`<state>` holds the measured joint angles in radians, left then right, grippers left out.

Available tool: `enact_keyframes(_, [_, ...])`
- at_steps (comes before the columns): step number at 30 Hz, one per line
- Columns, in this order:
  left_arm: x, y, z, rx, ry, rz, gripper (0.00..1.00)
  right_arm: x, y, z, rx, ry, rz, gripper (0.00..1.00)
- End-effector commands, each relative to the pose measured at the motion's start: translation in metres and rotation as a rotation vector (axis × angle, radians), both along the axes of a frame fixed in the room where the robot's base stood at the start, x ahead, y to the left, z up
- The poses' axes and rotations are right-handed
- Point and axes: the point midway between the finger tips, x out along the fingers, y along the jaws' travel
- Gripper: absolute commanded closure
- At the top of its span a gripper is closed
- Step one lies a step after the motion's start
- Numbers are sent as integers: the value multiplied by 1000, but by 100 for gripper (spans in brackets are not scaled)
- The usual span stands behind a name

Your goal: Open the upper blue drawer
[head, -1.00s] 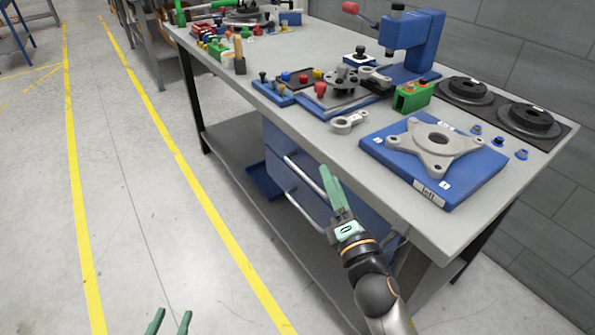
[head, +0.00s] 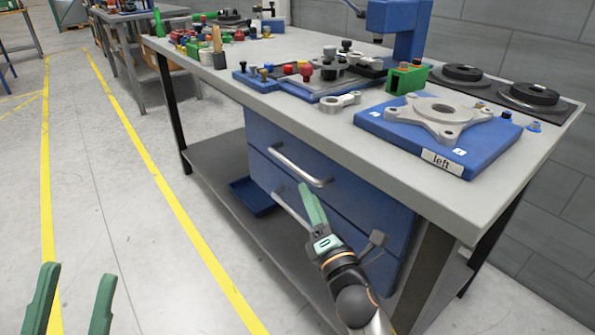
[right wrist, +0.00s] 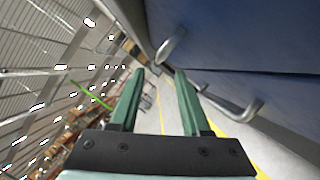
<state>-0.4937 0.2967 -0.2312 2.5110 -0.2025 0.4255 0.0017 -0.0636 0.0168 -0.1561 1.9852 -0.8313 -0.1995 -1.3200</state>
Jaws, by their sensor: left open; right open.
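The blue drawer unit (head: 360,206) hangs under the workbench, with two drawer fronts that look closed. The upper blue drawer has a silver bar handle (head: 299,166); the lower drawer's handle (head: 289,207) is partly hidden behind my right gripper. My right gripper (head: 303,188) is open and empty, in front of the drawer unit, its tips just below the upper handle in the picture. My left gripper (head: 78,272) is open and empty over the floor at lower left.
The workbench top (head: 400,190) overhangs the drawers. On it are a blue fixture plate (head: 470,160) marked "left" with a grey casting (head: 438,118), a green block (head: 406,78) and several small parts. A lower shelf (head: 225,170) holds a blue tray (head: 252,196). The floor at left is clear.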

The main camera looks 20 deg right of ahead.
Motion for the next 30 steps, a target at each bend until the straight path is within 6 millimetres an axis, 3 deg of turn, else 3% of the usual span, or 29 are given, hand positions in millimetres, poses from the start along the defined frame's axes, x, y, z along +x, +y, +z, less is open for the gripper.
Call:
enact_keyframes(9, [1, 0, -8, -5, 7, -6, 50, 54, 1, 11, -2, -3, 0, 53])
enact_keyframes(15, [1, -1, -12, -10, 11, -10, 50, 78, 1, 16, -2, -1, 0, 53])
enact_keyframes(29, [1, -1, -13, -11, 15, -13, 50, 87, 1, 18, -1, 1, 1, 53])
enact_keyframes(30, [1, -1, -13, -10, 15, -14, 50, 87, 1, 18, -1, 1, 1, 56])
